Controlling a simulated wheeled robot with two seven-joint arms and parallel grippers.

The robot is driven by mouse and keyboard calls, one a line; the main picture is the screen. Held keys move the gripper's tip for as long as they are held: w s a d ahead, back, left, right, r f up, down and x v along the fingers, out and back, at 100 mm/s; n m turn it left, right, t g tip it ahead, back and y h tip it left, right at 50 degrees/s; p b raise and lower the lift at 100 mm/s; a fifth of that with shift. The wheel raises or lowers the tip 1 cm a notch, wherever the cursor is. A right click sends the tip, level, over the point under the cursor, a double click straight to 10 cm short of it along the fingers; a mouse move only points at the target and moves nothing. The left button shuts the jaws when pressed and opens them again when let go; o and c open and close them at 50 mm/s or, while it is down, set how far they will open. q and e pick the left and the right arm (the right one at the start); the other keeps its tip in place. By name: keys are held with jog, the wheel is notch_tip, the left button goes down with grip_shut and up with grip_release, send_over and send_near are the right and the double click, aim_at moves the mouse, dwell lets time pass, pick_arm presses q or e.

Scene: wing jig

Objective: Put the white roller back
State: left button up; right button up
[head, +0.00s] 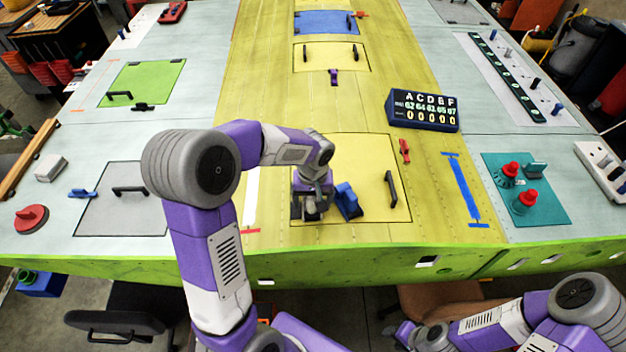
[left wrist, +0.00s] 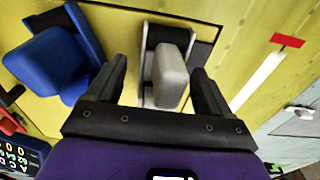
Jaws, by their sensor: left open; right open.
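The white roller (left wrist: 172,74) appears as a pale grey-white block in a dark holder on the yellow panel, in the left wrist view. My left gripper (left wrist: 160,78) is open, with one finger on each side of the roller. I cannot tell whether either finger touches it. In the head view my left gripper (head: 312,207) is low over the yellow hatch and hides most of the roller. A similar blue tool (head: 347,201) stands just to its right. It also shows in the left wrist view (left wrist: 50,62). My right gripper (head: 405,335) is open and empty, below the wing's front edge.
The yellow hatch has a black handle (head: 391,188). A red clamp (head: 404,151) and a scoreboard (head: 423,110) are to the right. A white strip with a red end (head: 251,202) lies to the left. A teal plate (head: 545,205) with red-topped items is further right.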

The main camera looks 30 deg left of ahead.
pick_arm(q)
jog(key=r, duration=1.2)
jog(key=shift+s+d, duration=0.25)
jog(key=shift+s, duration=0.05)
